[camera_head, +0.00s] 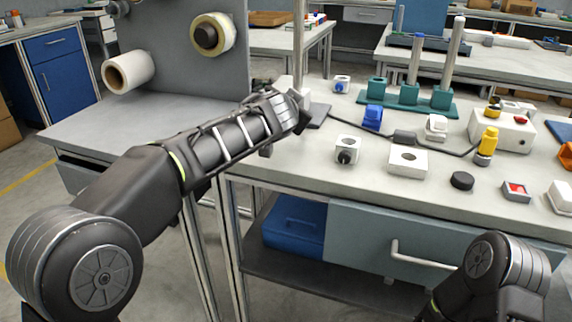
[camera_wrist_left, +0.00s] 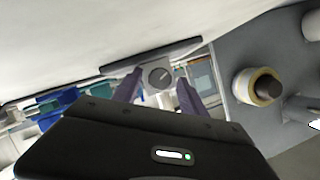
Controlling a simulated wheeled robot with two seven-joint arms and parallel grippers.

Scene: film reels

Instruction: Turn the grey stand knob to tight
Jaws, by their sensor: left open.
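The grey stand knob (camera_wrist_left: 160,77) is a round disc with a line mark across its face. It shows in the left wrist view, framed between the two fingertips of my left gripper (camera_wrist_left: 161,80). The fingers are open, one on each side of it; I cannot tell whether either touches it. In the head view my left gripper (camera_head: 298,107) is at the stand, whose upright post (camera_head: 298,45) rises behind it and whose dark base (camera_head: 319,115) rests on the bench. The knob is hidden there. My right gripper is out of view.
The bench (camera_head: 290,172) holds a white box with a black knob (camera_head: 347,150), a white block with a hole (camera_head: 408,159), a black puck (camera_head: 462,181) and a teal post rack (camera_head: 408,98). A grey panel with film reels (camera_head: 212,35) stands left.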

